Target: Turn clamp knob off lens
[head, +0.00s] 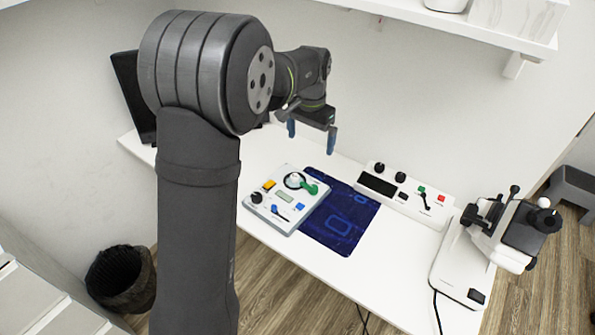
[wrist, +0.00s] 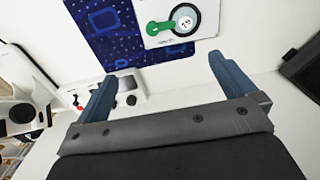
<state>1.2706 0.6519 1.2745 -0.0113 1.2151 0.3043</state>
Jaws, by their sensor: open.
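A white panel box (head: 274,219) stands on the table. On it a round dark-rimmed lens (head: 293,180) has a green clamp knob (head: 310,187) beside it. In the wrist view, the green clamp knob (wrist: 160,28) is a bar whose right end reaches onto the rim of the lens (wrist: 185,19), which bears a printed mark. My gripper (head: 311,136) is open and empty, in the air above the back of the table, apart from the panel. In the wrist view its two blue fingers (wrist: 162,68) are spread wide, with the knob and lens beyond them.
A blue patterned mat (head: 340,222) lies right of the panel. A long white control box (head: 405,197) with knobs and a small lever stands behind it. A black and white optical instrument (head: 500,232) stands at the right. A shelf (head: 470,27) hangs above the table.

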